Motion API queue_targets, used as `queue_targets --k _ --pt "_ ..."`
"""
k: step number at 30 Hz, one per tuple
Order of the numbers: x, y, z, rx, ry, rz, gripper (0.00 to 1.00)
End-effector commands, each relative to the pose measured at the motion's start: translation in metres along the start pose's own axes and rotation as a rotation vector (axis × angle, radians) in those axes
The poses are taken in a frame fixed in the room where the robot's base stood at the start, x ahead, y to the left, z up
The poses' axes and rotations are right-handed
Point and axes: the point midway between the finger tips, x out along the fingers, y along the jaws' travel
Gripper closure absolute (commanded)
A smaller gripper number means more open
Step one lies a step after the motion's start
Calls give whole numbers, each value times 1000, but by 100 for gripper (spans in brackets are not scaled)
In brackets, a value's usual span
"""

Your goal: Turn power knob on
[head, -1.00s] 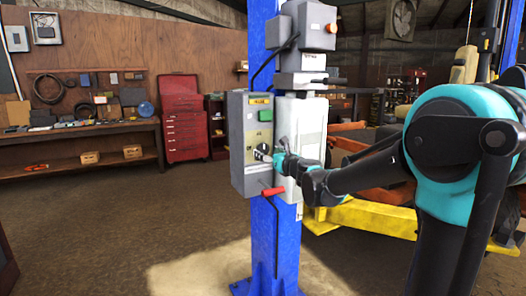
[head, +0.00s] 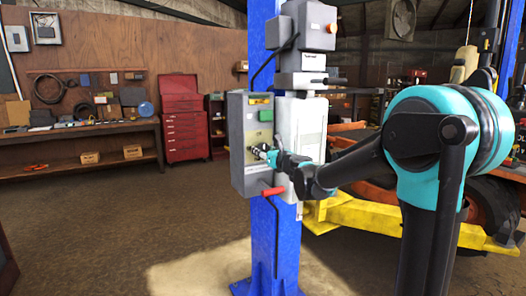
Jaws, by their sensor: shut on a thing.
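The grey control box (head: 239,172) is mounted on the blue lift post (head: 264,238). Its front panel carries a green button (head: 266,115), a yellow label (head: 259,101) and a pale plate (head: 252,134) where the power knob sits. My gripper (head: 262,152) is at this plate, reaching in from the right. It is shut on the power knob, which is mostly hidden behind the fingers. The knob's exact angle cannot be made out.
A red-handled lever (head: 273,191) sticks out just below the box. A white tank (head: 301,128) and grey motor housing (head: 308,24) are on the post. Yellow lift arms (head: 372,217) lie behind my arm. Open floor lies to the left, before a red tool cabinet (head: 184,128).

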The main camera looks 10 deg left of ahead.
Motion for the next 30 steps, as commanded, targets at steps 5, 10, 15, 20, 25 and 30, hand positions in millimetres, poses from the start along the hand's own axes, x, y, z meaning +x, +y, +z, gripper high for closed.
queue_targets --k 5,10,15,20,25,30 --pt "0 0 0 -2 0 0 84" --pt "0 0 0 -26 0 0 84" --pt "0 0 0 -99 0 0 84" --pt "0 0 0 -217 0 0 84" --pt "0 0 0 -374 0 0 84" --pt "0 0 0 -536 0 0 84"
